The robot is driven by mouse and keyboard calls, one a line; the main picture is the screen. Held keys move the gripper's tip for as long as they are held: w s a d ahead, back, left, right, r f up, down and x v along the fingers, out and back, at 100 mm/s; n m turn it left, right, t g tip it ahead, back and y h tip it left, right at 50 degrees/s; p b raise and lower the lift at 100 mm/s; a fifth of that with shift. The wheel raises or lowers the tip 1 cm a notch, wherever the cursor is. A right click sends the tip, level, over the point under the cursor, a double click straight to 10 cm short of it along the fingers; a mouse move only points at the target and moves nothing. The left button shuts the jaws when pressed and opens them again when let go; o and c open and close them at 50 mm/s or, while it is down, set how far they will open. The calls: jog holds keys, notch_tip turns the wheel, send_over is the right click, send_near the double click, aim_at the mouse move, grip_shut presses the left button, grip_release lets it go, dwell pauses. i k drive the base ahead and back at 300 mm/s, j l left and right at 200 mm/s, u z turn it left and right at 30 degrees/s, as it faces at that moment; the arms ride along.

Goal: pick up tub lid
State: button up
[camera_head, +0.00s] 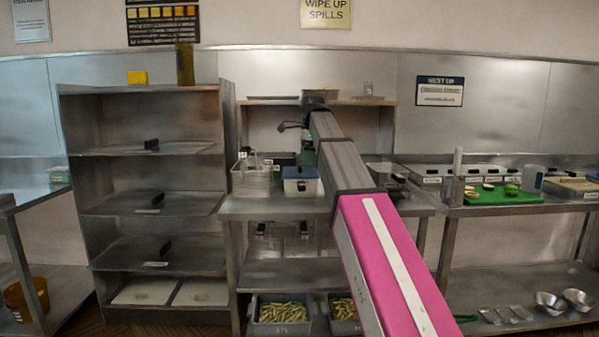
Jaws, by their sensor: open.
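A white tub (301,188) with a blue lid (296,172) stands on the steel counter in the middle, left of my arm. The lid looks seated on the tub. My arm reaches up and away from the lower right, and its wrist bends down behind the far end of the arm. My gripper (307,160) is small and dark, just above the right part of the lid. It is open; whether its fingers touch the lid cannot be told at this size.
A clear container (252,180) stands left of the tub. A steel shelf rack (150,200) is at the left. At the right, a bench holds a green cutting board (497,197) with cut food. Two tubs of fries (283,315) sit on the low shelf. My arm hides counter space right of the tub.

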aim_at(300, 172)
jog(key=i, duration=1)
